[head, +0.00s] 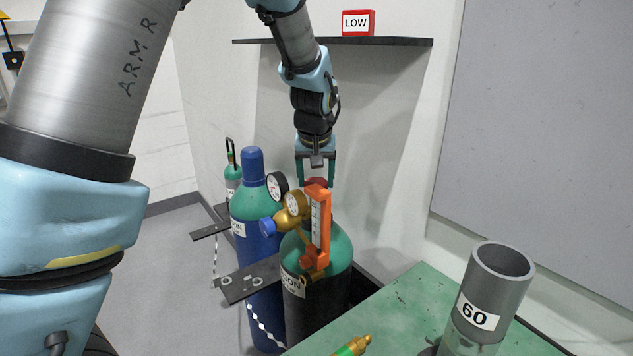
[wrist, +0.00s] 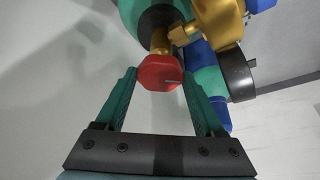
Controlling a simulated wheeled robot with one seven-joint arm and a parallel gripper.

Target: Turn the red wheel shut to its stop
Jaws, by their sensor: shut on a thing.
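The red wheel (wrist: 160,73) sits on a brass stem at the top of a gas cylinder with a green shoulder. In the head view the wheel (head: 316,183) shows as a small red patch behind the orange flowmeter. My gripper (head: 316,180) reaches down from above with its green fingers on either side of the wheel. In the wrist view my gripper (wrist: 160,88) is shut on the wheel, with one finger at its left and one at its right. The wheel's lower part and the stem are mostly hidden in the head view.
A brass regulator (head: 277,221) with gauges and an orange flowmeter (head: 318,225) stand close to the wheel. A blue cylinder (head: 251,200) is at left. A green bench (head: 400,315) bears a grey tube marked 60 (head: 483,300). A dark shelf (head: 390,42) is behind my arm.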

